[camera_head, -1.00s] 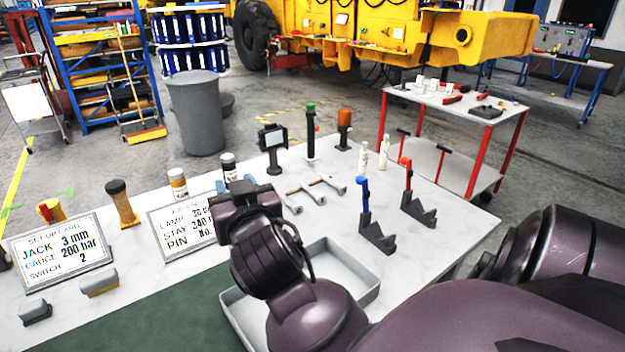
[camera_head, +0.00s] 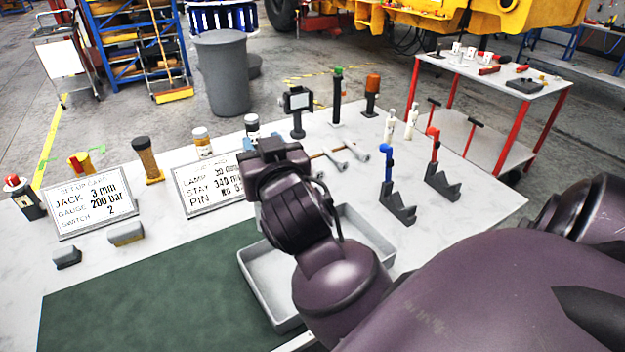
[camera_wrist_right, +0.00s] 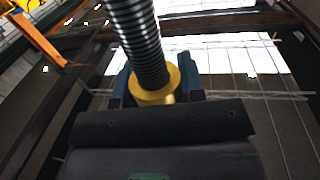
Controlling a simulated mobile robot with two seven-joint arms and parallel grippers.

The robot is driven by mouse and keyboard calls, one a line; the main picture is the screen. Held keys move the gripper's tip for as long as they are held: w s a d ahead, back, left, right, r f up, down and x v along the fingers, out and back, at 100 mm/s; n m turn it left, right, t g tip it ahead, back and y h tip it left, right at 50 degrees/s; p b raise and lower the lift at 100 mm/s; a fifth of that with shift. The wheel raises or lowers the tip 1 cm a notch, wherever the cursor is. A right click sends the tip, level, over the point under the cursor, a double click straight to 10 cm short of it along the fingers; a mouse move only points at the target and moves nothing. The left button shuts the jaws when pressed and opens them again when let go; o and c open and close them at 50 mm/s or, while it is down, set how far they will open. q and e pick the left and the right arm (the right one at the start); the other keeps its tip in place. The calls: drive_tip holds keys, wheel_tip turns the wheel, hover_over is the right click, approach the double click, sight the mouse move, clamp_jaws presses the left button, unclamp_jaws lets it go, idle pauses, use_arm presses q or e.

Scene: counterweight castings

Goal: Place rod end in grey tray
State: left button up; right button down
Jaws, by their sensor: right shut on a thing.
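The grey tray (camera_head: 263,283) is an open shallow box at the table's front, partly covered by my right arm. My right gripper points away from the head camera in the head view, its fingers hidden behind the wrist. In the right wrist view my right gripper (camera_wrist_right: 156,88) is shut on a dark threaded rod (camera_wrist_right: 138,38) with a brass collar (camera_wrist_right: 157,92); the rod's far end is out of frame. I cannot tell from this whether it is the rod end. My left gripper is not in view.
Several metal rods with grey heads (camera_head: 340,166) lie behind the tray. Two dark stepped blocks, one with a blue-handled tool (camera_head: 387,165), one with a red-topped tool (camera_head: 433,150), stand right. A printed card (camera_head: 95,206) stands left. The green mat (camera_head: 150,300) is bare.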

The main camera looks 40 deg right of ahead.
wheel_tip(320, 180, down, 16)
drive_tip(key=b, duration=0.4)
drive_tip(key=shift+r, duration=0.15)
wheel_tip(320, 180, down, 4)
drive_tip(key=shift+f+b, duration=0.1)
drive_tip(key=shift+b, duration=0.55)
drive_tip(key=shift+f, duration=0.15)
drive_tip(key=c, duration=0.7)
unclamp_jaws()
